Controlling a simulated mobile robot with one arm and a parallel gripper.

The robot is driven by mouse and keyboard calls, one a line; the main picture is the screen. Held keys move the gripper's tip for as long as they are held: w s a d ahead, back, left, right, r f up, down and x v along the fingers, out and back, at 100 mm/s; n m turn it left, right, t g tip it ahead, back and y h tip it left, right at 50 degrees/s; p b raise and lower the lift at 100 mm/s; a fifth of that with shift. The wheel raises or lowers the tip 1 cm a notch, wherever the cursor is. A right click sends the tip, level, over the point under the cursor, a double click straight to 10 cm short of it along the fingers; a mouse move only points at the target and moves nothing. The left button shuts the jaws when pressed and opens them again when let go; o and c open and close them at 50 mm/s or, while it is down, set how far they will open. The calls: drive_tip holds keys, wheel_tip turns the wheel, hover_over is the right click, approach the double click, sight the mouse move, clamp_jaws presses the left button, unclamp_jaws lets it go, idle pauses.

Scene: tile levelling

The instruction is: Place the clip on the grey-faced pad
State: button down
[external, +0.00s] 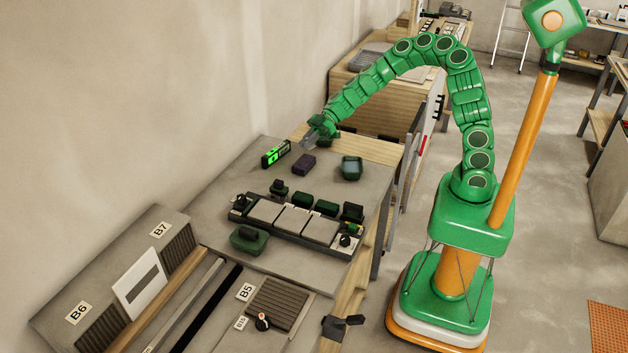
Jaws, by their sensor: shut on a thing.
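My gripper (311,141) is over the far part of the grey worktop, with its fingers pointing down and to the left. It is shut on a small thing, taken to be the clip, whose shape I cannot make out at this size. A dark purple block (304,164) is just below the fingertips; I cannot tell whether they touch. A green block with a greyish top (351,168) sits to the right, apart from the gripper, and may be the grey-faced pad. I cannot confirm which pad has a grey face.
A black tray (265,229) with pale tiles (295,221) and several dark green blocks (326,207) stands nearer the camera. A black device with a green display (275,154) is left of the gripper. A dark green handled block (248,238) lies before the tray.

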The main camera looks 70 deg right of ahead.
sight(300, 162)
drive_tip(key=shift+w+a+f, duration=0.15)
drive_tip(key=shift+w+f, duration=0.5)
drive_tip(key=shift+f, duration=0.2)
drive_tip(key=shift+w+a+f, duration=0.15)
drive_tip(key=shift+w+f, duration=0.5)
drive_tip(key=shift+f, duration=0.15)
drive_tip(key=shift+w+f, duration=0.1)
drive_tip(key=shift+f, duration=1.5)
drive_tip(key=shift+f, duration=0.1)
drive_tip(key=c, duration=1.2)
unclamp_jaws()
drive_tip(key=shift+c, duration=0.2)
drive_tip(key=shift+d+r, duration=0.2)
drive_tip(key=v, duration=1.1)
drive_tip(key=shift+d, duration=0.3)
